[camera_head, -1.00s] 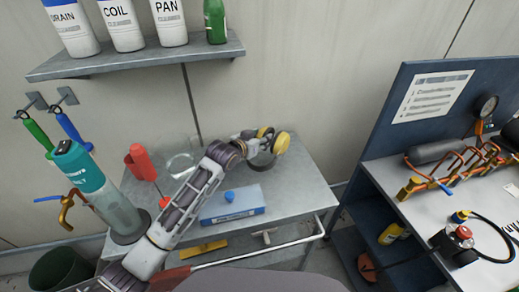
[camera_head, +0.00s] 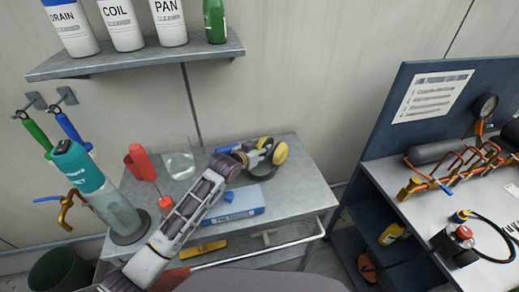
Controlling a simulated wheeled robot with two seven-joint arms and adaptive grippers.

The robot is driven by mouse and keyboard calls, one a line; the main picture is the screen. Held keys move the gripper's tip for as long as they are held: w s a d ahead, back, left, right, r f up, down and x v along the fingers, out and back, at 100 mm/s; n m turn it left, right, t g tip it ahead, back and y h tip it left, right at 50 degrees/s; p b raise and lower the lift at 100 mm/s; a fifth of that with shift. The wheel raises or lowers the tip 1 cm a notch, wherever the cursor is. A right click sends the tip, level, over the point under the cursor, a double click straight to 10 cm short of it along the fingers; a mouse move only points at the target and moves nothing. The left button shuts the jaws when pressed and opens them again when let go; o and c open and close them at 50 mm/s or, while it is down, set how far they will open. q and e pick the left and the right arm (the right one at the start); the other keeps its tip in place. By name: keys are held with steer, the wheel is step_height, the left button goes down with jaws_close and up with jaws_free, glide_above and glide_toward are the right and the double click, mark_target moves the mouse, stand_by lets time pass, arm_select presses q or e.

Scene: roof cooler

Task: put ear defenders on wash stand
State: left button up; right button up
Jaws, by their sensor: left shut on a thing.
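The ear defenders (camera_head: 280,153), with yellow cups and a dark band, are at the back right of a grey metal stand (camera_head: 303,188). My left gripper (camera_head: 258,155) is shut on them, and its fingers partly hide the near cup. The band hangs close over the stand top; I cannot tell whether it touches. No other stand that is clearly a wash stand shows, and I cannot tell whether this grey one is it. My right gripper is not in view.
A shelf of bottles (camera_head: 140,62) hangs above. A blue bench (camera_head: 375,172) stands right.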

arm_select(q)
steer(key=o, duration=1.2)
steer(key=shift+c, duration=0.2)
steer(key=shift+r, duration=0.1)
steer(key=v, duration=1.2)
steer(key=shift+r, duration=0.1)
